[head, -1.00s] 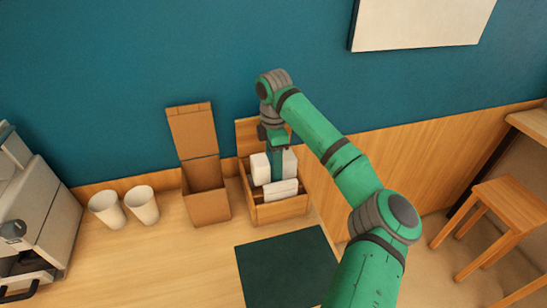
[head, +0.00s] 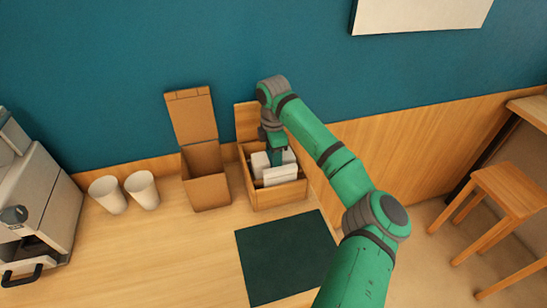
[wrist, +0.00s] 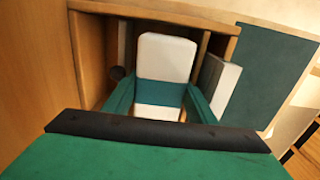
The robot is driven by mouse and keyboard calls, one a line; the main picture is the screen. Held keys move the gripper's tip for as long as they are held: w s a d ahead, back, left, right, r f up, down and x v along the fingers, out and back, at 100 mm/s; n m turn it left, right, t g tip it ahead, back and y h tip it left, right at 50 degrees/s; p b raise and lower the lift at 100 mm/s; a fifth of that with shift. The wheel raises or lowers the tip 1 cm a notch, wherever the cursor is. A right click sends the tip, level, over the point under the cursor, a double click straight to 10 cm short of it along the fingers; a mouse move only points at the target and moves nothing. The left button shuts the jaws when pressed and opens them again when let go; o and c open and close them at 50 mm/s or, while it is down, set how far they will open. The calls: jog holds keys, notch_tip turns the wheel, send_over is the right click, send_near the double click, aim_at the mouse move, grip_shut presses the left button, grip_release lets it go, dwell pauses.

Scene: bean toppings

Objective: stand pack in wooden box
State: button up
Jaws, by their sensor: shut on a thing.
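My gripper (head: 277,158) points down into the open wooden box (head: 277,200), shut on a white pack (head: 260,160) with a green band. In the wrist view my fingers (wrist: 160,105) are on either side of this pack (wrist: 165,55). The pack looks upright, with its lower part inside the box (wrist: 190,13); its base is hidden. A second white pack (head: 281,176) is in the front part of the box and also shows at the right in the wrist view (wrist: 220,82). A divider seems to run between the two packs.
An open brown cardboard box (head: 206,193) stands just left of the wooden box. Two white cups (head: 108,194) and a grey machine (head: 35,205) are further left. A dark green mat (head: 285,258) lies in front. The blue wall (head: 110,80) is close behind.

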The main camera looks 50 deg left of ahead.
jog(key=shift+f, duration=0.15)
jog(key=o, duration=1.3)
jog(key=shift+s, duration=0.1)
jog(key=shift+r, duration=6.05)
jog(key=shift+f, duration=0.1)
